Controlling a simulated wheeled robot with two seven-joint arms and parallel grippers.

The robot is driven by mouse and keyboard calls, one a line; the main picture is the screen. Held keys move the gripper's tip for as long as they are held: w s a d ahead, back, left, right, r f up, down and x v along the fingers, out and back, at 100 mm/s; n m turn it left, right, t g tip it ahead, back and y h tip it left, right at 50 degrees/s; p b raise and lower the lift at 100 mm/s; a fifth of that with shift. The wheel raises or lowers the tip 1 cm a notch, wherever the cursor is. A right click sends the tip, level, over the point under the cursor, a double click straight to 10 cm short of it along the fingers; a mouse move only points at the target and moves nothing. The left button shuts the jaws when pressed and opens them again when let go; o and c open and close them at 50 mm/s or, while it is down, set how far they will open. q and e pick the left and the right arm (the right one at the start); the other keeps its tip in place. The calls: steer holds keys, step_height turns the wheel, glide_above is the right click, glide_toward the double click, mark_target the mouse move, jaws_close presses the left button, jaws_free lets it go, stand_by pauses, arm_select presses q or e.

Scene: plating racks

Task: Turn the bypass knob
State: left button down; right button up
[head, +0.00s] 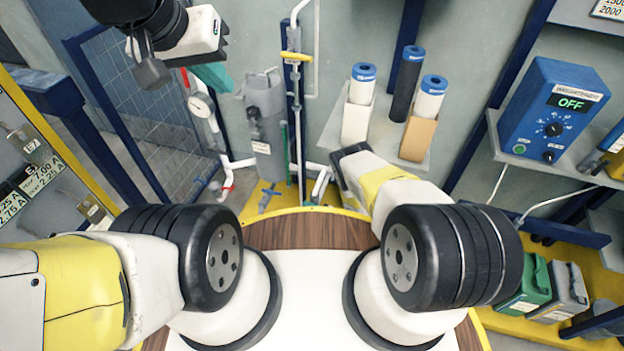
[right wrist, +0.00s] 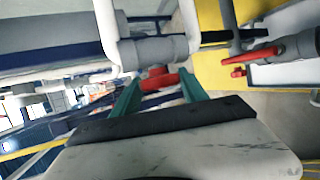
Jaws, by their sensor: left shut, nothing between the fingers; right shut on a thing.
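In the right wrist view, a red knob (right wrist: 156,72) sits on a grey valve body (right wrist: 150,50) joined to white pipes. The teal fingers of my right gripper (right wrist: 158,84) are on either side of the red knob and shut on it. I take this as the bypass knob, though no label shows. In the head view my right forearm (head: 388,185) reaches toward the pipes at the wall, and its fingers and the held knob are hidden. My left gripper (head: 212,76) is shut and empty, high at the upper left, in front of the mesh panel.
A second red handle (right wrist: 264,56) is close by on the right in the right wrist view. A pressure gauge (head: 201,105) and a grey filter housing (head: 266,100) stand near the pipes.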

steer(key=shift+w, duration=0.1)
stand_by(0.4)
steer(key=o, duration=1.4)
steer(key=shift+c, duration=0.2)
steer(key=v, duration=0.8)
